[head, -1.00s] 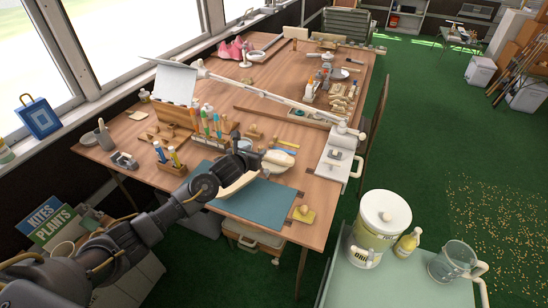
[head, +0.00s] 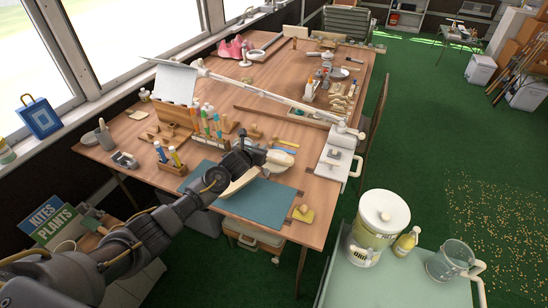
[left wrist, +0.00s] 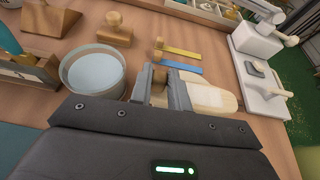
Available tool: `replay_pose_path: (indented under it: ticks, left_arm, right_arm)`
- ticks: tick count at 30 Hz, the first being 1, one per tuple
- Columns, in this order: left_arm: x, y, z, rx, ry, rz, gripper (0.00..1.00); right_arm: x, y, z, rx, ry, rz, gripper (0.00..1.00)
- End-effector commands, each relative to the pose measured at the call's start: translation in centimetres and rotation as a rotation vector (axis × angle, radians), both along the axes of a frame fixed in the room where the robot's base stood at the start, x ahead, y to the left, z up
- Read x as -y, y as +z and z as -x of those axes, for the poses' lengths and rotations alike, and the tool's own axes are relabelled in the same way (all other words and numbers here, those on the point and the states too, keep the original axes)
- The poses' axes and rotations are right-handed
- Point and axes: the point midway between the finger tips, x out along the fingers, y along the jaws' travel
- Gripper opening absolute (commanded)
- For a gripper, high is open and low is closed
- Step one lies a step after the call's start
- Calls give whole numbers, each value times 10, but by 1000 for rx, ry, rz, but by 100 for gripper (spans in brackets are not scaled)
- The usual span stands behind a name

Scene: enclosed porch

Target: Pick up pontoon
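A pale elongated rounded piece, which I take to be the pontoon, lies on the wooden table past the mat in the head view (head: 280,157). It also shows in the left wrist view (left wrist: 212,98), just right of and partly behind my fingers. My left gripper (head: 262,153) is over the table beside its near left end. In the left wrist view its two fingers (left wrist: 162,82) stand apart, with pale wood seen between them; contact cannot be told. A second long cream hull-like piece (head: 239,184) lies on the teal mat, partly hidden by my arm. My right gripper is out of view.
A round bowl (left wrist: 93,72) stands close left of the fingers, with a wooden stamp (left wrist: 115,30) beyond. Yellow and blue strips (left wrist: 182,68) lie ahead. A white lamp base (head: 334,157) stands right. The mat (head: 262,205) has free room.

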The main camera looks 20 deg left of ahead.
Motion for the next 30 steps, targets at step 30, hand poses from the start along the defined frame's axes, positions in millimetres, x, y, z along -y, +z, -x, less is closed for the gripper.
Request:
replay_pose_path:
  ticks: [30]
  left_arm:
    - [21, 96, 64, 3, -4, -1, 0]
  right_arm:
    - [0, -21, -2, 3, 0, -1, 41]
